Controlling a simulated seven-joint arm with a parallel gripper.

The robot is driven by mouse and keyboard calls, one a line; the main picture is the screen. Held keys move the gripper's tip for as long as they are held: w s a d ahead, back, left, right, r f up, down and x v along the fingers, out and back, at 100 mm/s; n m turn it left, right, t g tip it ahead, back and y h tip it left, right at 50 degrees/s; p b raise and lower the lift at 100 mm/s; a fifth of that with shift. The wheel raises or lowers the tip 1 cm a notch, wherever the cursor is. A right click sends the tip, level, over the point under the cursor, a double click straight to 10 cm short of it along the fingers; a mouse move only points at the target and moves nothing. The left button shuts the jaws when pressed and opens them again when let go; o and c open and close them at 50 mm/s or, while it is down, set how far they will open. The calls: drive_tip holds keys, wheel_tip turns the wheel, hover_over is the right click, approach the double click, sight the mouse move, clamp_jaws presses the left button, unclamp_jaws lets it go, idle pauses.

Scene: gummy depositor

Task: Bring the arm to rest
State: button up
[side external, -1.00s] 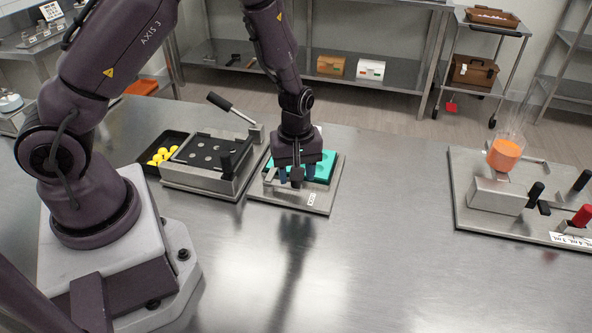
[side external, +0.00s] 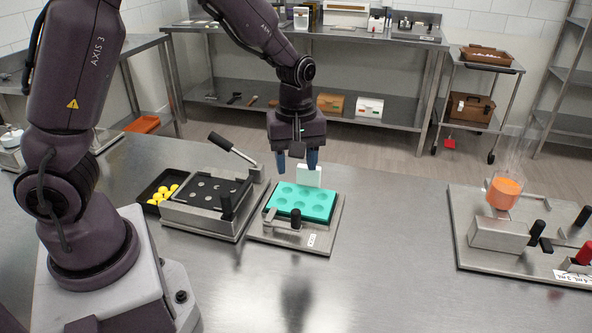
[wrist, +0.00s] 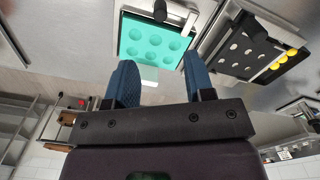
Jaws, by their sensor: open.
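My gripper (side external: 297,160) is open and empty, with two blue fingers pointing down. It hangs above the back edge of a teal mold (side external: 303,203) with several round cavities. The mold lies on a steel plate (side external: 328,240) with a black-knobbed clamp (side external: 295,218) at its front. A small white upright piece (side external: 308,174) stands behind the mold. In the wrist view the blue fingers (wrist: 155,85) are spread apart, and the mold (wrist: 155,42) shows beyond them, clear of both.
Left of the mold stands a steel press (side external: 207,195) with a raised black handle. A black tray (side external: 160,187) of yellow pieces sits beside it. At the right is a depositor (side external: 497,235) with an orange-filled hopper (side external: 503,192). The front table is clear.

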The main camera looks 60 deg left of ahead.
idle(0.3)
drive_tip(key=s+d+r+m+t, duration=0.2)
drive_tip(key=s+r+m, duration=0.5)
drive_tip(key=s+r, duration=0.1)
drive_tip(key=s+d+r+m+t, duration=0.2)
drive_tip(key=s+r+m+t, duration=0.1)
drive_tip(key=s+r+m, duration=0.4)
drive_tip(key=shift+s+r+m+t, duration=0.3)
drive_tip(key=shift+s+r, duration=0.25)
drive_tip(key=shift+r, duration=0.2)
